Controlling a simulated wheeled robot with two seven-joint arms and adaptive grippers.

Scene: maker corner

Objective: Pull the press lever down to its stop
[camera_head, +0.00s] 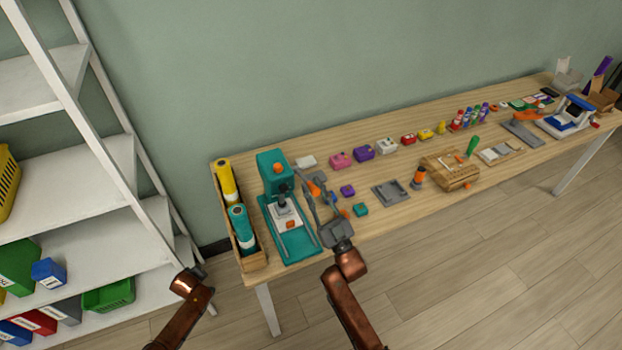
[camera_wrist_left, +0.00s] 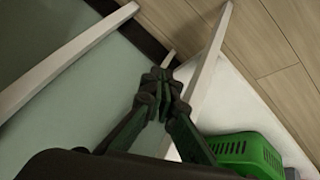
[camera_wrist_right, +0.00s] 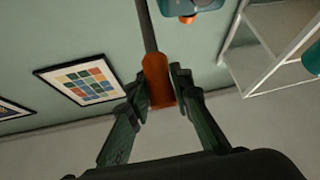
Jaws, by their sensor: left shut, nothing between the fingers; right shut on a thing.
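The teal press (camera_head: 272,163) stands near the left end of the table, with a white block with an orange patch (camera_head: 290,223) under its ram. The press lever shows in the right wrist view as a grey rod (camera_wrist_right: 146,25) with an orange grip (camera_wrist_right: 158,82). My right gripper (camera_head: 314,188), also in the right wrist view (camera_wrist_right: 160,98), is shut around the orange grip, to the right of the press. In the head view its fingers partly hide the lever. My left gripper (camera_head: 199,270) is shut and empty, low and left of the table; its fingertips meet in the left wrist view (camera_wrist_left: 160,78).
A wooden tray (camera_head: 256,262) with yellow and teal rolls stands left of the press. Small coloured boxes, a grey tray (camera_head: 391,193) and a wooden case (camera_head: 450,172) lie to the right on the table (camera_head: 400,217). A white shelf (camera_head: 85,230) stands at the left.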

